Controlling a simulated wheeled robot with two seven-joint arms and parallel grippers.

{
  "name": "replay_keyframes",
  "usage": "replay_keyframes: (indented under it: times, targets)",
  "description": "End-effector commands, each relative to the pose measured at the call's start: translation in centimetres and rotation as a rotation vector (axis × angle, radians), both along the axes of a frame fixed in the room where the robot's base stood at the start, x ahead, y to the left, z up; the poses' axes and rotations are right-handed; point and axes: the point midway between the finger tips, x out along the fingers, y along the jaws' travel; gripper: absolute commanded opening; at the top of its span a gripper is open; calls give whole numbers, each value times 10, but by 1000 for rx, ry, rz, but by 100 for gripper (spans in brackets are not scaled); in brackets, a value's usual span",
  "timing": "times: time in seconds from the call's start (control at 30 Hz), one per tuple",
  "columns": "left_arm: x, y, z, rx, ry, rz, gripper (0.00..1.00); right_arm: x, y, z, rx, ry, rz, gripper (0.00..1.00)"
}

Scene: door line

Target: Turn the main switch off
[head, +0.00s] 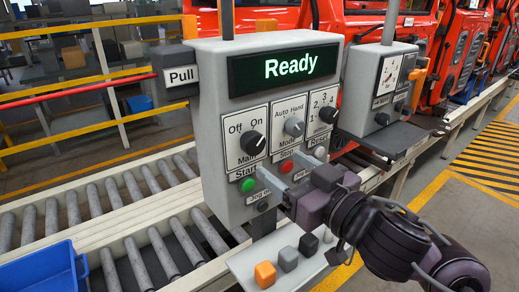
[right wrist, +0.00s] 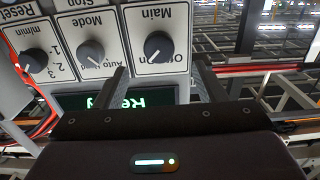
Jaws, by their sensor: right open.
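The Main switch (head: 252,142) is a round black knob on a white plate marked Off and On, at the left of the grey control box (head: 215,120). Its white mark points up and right, to the On side. In the right wrist view the knob (right wrist: 158,46) shows upside down, between and beyond my two fingers. My right gripper (head: 277,165) is open and empty, in front of the box, below and right of the knob in the head view. Its fingers (right wrist: 162,78) also show in the right wrist view, apart from the knob. My left gripper is not in view.
A lit display (head: 290,67) reads Ready. The Mode knob (head: 294,126) and a third selector (head: 328,113) sit to the right. A green Start button (head: 248,184) and a red Stop button (head: 286,166) sit below. A Pull box (head: 177,72) juts out left.

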Motion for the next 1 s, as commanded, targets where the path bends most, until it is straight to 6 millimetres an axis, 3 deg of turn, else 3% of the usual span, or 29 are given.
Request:
replay_keyframes:
  times: [0.5,0.87,1.0]
  targets:
    - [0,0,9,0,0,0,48,55,41,2,3,1,4,64]
    - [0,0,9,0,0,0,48,62,46,1,1,0,3,64]
    - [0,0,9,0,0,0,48,62,45,1,1,0,2,48]
